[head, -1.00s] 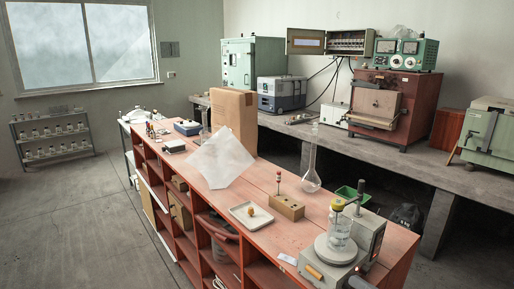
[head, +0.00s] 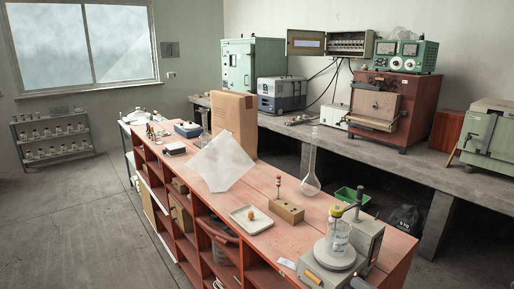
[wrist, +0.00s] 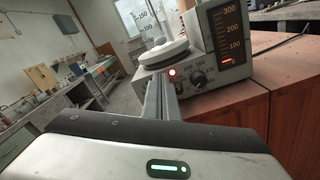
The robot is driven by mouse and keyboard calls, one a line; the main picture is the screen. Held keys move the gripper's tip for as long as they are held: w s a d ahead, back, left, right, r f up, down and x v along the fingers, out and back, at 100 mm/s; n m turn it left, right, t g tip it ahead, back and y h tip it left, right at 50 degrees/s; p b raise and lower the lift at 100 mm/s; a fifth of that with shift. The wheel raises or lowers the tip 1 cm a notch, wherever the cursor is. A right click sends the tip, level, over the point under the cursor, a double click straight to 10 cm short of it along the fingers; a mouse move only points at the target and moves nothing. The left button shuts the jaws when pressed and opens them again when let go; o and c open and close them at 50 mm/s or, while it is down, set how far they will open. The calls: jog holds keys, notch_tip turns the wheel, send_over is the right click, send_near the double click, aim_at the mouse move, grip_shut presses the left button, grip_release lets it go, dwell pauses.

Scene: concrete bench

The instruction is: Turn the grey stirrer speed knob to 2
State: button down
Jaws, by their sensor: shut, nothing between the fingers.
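The stirrer (head: 376,240) stands at the near right end of the red bench, a grey-beige box with a white round plate and a glass beaker (head: 337,236) on it. In the wrist view, the stirrer's front panel (wrist: 212,97) shows a lit red lamp, a dark round knob (wrist: 198,79) with printed numbers above it, and a scale display. My gripper (wrist: 160,82) is shut and empty, its fingers reaching toward the panel's left part. They hide part of that area, where the grey speed knob cannot be made out clearly. I cannot tell whether they touch anything.
A white tray (head: 239,221), a wooden block with holes (head: 287,212) and a round flask (head: 310,183) stand further along the bench. A tall upright post (head: 359,201) rises beside the beaker.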

jog(key=v, duration=0.6)
jog(key=shift+p, duration=0.4)
